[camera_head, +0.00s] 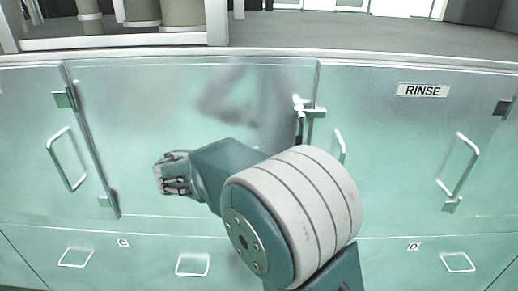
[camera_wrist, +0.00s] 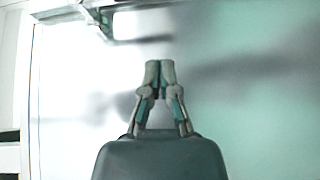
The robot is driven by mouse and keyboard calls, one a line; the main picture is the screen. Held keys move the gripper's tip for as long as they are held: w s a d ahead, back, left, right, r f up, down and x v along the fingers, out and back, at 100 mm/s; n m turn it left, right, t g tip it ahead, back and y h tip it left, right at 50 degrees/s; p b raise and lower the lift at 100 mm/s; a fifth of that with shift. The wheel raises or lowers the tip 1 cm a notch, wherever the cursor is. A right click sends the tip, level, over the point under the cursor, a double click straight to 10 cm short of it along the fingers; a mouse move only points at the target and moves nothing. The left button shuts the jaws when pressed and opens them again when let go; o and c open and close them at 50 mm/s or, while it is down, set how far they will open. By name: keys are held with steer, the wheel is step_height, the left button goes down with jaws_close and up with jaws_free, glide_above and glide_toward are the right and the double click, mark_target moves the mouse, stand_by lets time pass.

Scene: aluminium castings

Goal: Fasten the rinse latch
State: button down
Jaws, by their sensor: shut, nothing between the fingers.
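The RINSE label (camera_head: 422,90) is on the green cabinet door at the right in the head view. A metal latch (camera_head: 308,109) with a pale knob sits at the upper seam left of that door, and a narrow lever hangs down from it. Whether it is engaged cannot be told. My gripper (camera_head: 160,176) is to the left of and below the latch, in front of the middle panel, apart from it. In the wrist view my gripper (camera_wrist: 160,68) has its fingertips together with nothing between them. A blurred metal fitting (camera_wrist: 103,18) shows at the upper left there; I cannot tell which.
Door handles (camera_head: 340,146), (camera_head: 461,164) and (camera_head: 66,159) stick out from the cabinet front. Drawer pulls (camera_head: 192,265) line the bottom. A grey countertop (camera_head: 380,38) runs above, with cylindrical containers (camera_head: 180,12) at the left. The middle panel (camera_head: 140,110) is mostly bare.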

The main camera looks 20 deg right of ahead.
steer(key=v, duration=0.6)
steer(key=s+d+f+g+y, duration=0.25)
steer(key=s+d+y, duration=0.35)
steer(key=s+d, duration=0.4)
steer(key=s+a+f+m+t+y, duration=0.1)
steer(key=s+a+y, duration=0.1)
steer(key=s+y, duration=0.3)
steer(key=s+a+f+m+t+y, duration=0.1)
steer(key=s+y, duration=0.4)
steer(key=s, duration=0.5)
steer(key=shift+a+f+m+t+y, duration=0.3)
steer(key=shift+a+f+t, duration=0.1)
steer(key=shift+f+t, duration=0.35)
steer(key=shift+d, duration=0.1)
